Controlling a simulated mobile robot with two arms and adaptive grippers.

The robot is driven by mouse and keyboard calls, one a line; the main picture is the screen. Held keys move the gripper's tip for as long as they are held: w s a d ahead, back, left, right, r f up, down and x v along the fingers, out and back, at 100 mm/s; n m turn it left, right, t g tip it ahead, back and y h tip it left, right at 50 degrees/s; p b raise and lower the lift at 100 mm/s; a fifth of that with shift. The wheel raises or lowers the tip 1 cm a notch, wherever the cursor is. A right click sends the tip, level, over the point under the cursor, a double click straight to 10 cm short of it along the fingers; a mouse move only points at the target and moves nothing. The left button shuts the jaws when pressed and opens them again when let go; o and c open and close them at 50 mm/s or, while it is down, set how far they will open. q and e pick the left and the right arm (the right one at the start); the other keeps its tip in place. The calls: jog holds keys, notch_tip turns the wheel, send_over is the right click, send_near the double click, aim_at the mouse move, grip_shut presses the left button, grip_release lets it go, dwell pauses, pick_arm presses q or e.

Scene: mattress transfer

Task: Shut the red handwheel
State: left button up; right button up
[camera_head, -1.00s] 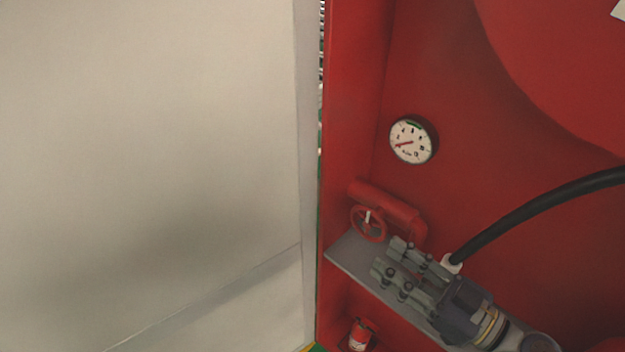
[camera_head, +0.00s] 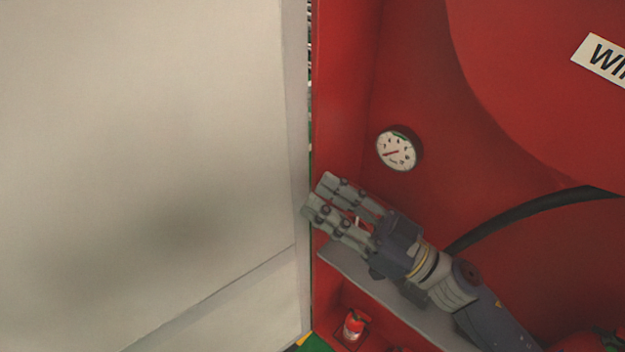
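My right gripper (camera_head: 319,197) reaches in from the lower right, with its fingers pointing up and left. Its two fingers are apart, with a gap between them. The red handwheel is almost wholly hidden behind this gripper. Only a small pale bit shows between the fingers, perhaps the wheel's pale part. I cannot tell whether the fingers touch the wheel. My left gripper is not in view.
A round pressure gauge (camera_head: 396,150) is on the red cabinet wall (camera_head: 440,185). A grey shelf (camera_head: 350,272) lies below the gripper. A black hose (camera_head: 525,212) runs to the right. A pale panel (camera_head: 150,150) fills the left. A small red cylinder (camera_head: 353,325) sits below.

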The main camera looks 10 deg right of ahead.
jog(key=shift+w+a+r+g+p, duration=0.25)
jog(key=shift+w+a+r+p, duration=0.15)
jog(key=shift+a, duration=0.2)
jog(key=shift+w+a+r+g+p, duration=0.15)
jog(key=shift+w+a+g+p, duration=0.15)
jog(key=shift+a+p, duration=0.25)
